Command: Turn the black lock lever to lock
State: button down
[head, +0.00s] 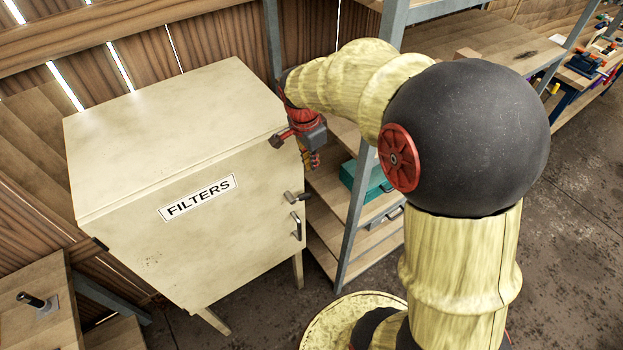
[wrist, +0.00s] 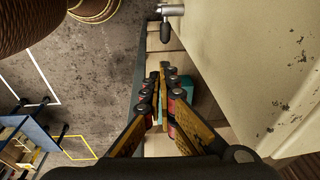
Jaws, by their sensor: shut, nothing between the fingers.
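The lock lever (head: 291,196) is a small dark lever on a metal mount, on the front door of the cream "FILTERS" cabinet (head: 150,225) near its right edge. It also shows in the wrist view as a black knob (wrist: 165,31) at the top, hanging from a silver mount. My gripper (head: 313,160) is above the lever in the head view, by the cabinet's upper right corner. In the wrist view my gripper (wrist: 165,72) has its fingers together with nothing between them, apart from the lever. A metal door handle (head: 297,226) sits just below the lever.
A shelf unit with a grey metal post (head: 367,160) stands right of the cabinet, close to my gripper, with a teal case (head: 368,183) on it. A wooden bench (head: 28,308) is at lower left. Concrete floor (head: 262,300) lies open before the cabinet.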

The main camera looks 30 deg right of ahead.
jog(key=p, duration=0.1)
send_over(311, 195)
notch_tip(311, 195, down, 12)
jog(key=shift+s+f, duration=0.1)
jog(key=shift+f, duration=0.65)
jog(key=shift+p, duration=0.3)
jog(key=shift+d+f, duration=0.1)
jog(key=shift+d, duration=0.05)
jog(key=shift+f+y, duration=0.15)
jog(key=shift+y, duration=0.25)
